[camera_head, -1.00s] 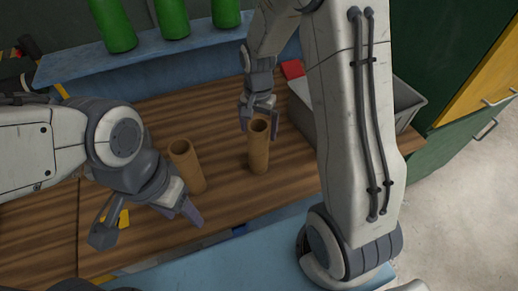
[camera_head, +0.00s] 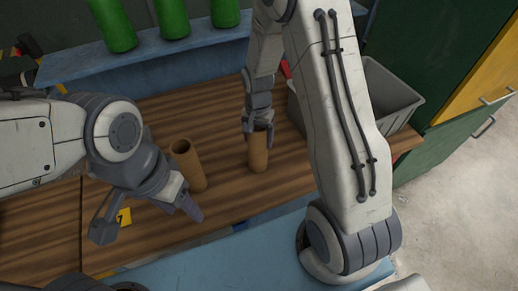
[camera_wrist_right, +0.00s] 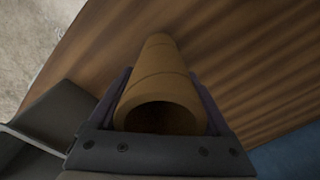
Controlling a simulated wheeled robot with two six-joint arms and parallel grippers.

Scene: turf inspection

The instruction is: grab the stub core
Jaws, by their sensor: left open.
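Two brown hollow cores stand upright on the wooden bench: a left core (camera_head: 190,168) and a right core (camera_head: 257,155). I cannot tell for sure which is the stub core. My right gripper (camera_head: 257,132) points down at the top of the right core. In the right wrist view, the right core (camera_wrist_right: 158,85) lies between the purple fingers of my right gripper (camera_wrist_right: 163,100), its open end close to the palm. Whether both fingers press on it is unclear. My left gripper (camera_head: 182,212) is open and empty, just in front of the left core.
Several green cylinders (camera_head: 171,18) stand on a blue shelf (camera_head: 75,65) at the back. A grey bin (camera_head: 392,97) is behind my right arm. A yellow tag (camera_head: 124,217) lies by my left gripper. Bare bench (camera_head: 225,205) lies in front of the cores.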

